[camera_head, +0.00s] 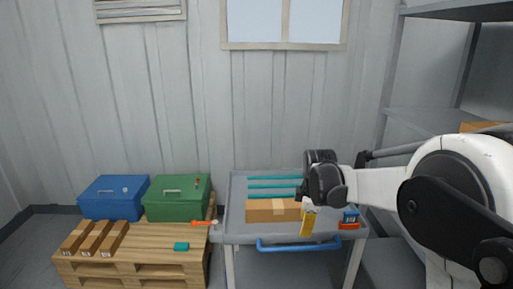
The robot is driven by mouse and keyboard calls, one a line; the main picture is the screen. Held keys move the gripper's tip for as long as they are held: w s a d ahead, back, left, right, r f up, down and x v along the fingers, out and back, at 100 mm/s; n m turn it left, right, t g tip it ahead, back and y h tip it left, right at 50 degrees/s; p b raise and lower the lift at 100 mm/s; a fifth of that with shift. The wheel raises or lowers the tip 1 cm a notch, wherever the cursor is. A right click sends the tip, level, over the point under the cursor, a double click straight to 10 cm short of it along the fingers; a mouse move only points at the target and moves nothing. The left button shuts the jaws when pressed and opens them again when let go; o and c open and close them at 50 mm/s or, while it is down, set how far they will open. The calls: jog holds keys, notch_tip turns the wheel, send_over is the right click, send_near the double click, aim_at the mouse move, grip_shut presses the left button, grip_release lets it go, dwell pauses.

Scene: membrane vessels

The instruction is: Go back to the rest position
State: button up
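My white and black arm reaches in from the right. My dark gripper (318,188) is over the grey trolley (236,226), at the right of the cardboard box on it. A yellow item with a pale top (307,224) shows right below the gripper, near the trolley's front edge. I cannot tell whether the gripper touches or holds it. The fingertips are too small and dark to show whether they are open or shut.
Left, a wooden pallet (150,240) holds a blue case (112,198), a green case (178,199) and narrow cartons (95,238). Metal shelving (393,85) stands right.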

jog(key=s+r+m+t, duration=0.1)
jog(key=s+r+m, duration=0.35)
jog(key=s, duration=0.45)
jog(key=s+r+m+t, duration=0.1)
jog(key=s+r+m, duration=0.35)
jog(key=s, duration=0.35)
jog(key=s+f+m+t, duration=0.2)
jog(key=s+m, duration=0.5)
jog(key=s, duration=0.6)
jog(key=shift+d, duration=0.45)
